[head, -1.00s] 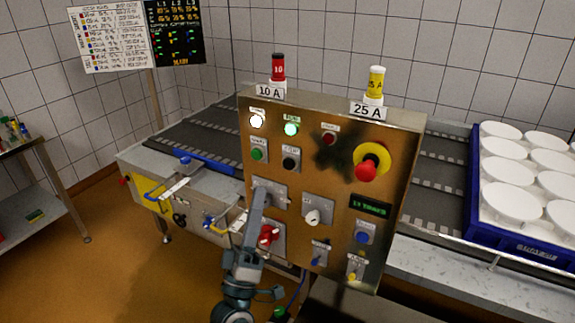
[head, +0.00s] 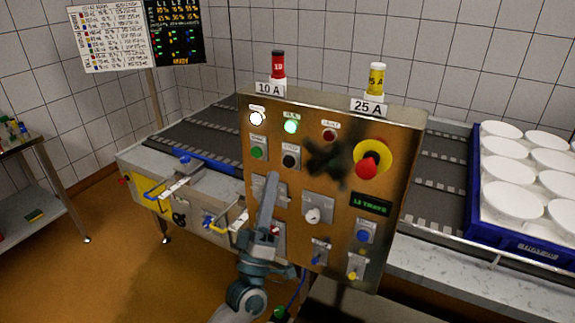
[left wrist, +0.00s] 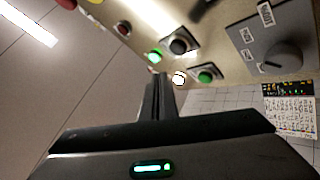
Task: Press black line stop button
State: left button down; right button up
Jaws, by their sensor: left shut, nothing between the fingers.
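The black stop button (head: 290,160) sits on a light plate on the brass-coloured control panel (head: 345,205), just right of a green button (head: 258,153). It also shows in the left wrist view (left wrist: 180,44), near the top centre. My left gripper (head: 271,179) is shut and empty, in front of the panel. In the head view its tip is a little below and left of the black button. In the left wrist view the shut fingers (left wrist: 158,82) point up toward the panel, with the black button beyond them. I cannot see contact. My right gripper is not in view.
The panel also carries a red emergency stop (head: 367,167), a lit green lamp (head: 291,127), a white lamp (head: 257,118), a rotary knob (head: 312,215) and a blue button (head: 362,237). A conveyor (head: 200,138) runs behind. A blue crate (head: 520,246) of white moulds stands right.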

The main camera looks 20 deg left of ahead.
pick_arm(q)
jog(key=shift+w+d, duration=0.15)
jog(key=shift+w, duration=1.6)
jog(key=shift+w+b, duration=0.45)
jog(key=shift+w, duration=0.45)
dwell(1.7)
dwell(0.3)
jog(key=shift+s, duration=0.9)
jog(key=shift+p, duration=0.3)
jog(key=shift+s+a+p, duration=0.2)
jog(key=shift+s+p, duration=0.35)
jog(key=shift+s, duration=1.95)
